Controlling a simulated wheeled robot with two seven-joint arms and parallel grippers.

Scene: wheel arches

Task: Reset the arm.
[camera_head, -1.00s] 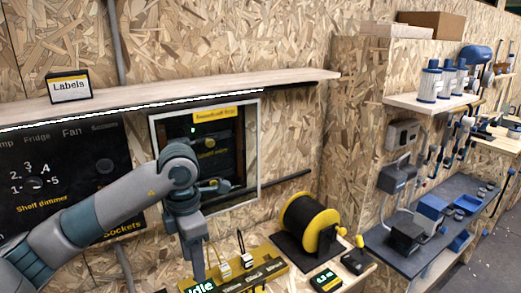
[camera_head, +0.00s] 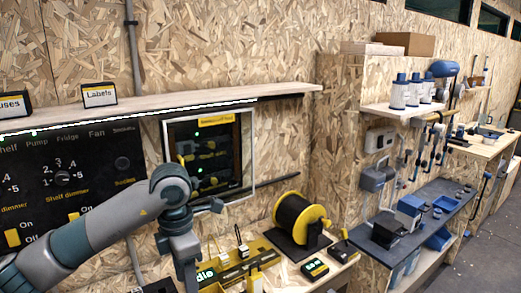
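My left arm comes in from the left, grey and bent at the elbow in front of the wall panels. Its forearm hangs down, and my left gripper (camera_head: 188,282) is low in the picture, near the bottom edge and left of the yellow tray. The fingertips are not clear, so I cannot tell whether it is open or holds anything. My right arm and gripper are not in view.
A wooden shelf (camera_head: 200,103) with a "Labels" sign (camera_head: 99,95) runs above a black switch panel (camera_head: 65,175). The bench holds a yellow tray (camera_head: 238,266) and a black-and-yellow spool (camera_head: 300,218). Shelves with blue-capped filters (camera_head: 399,92) stand at the right.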

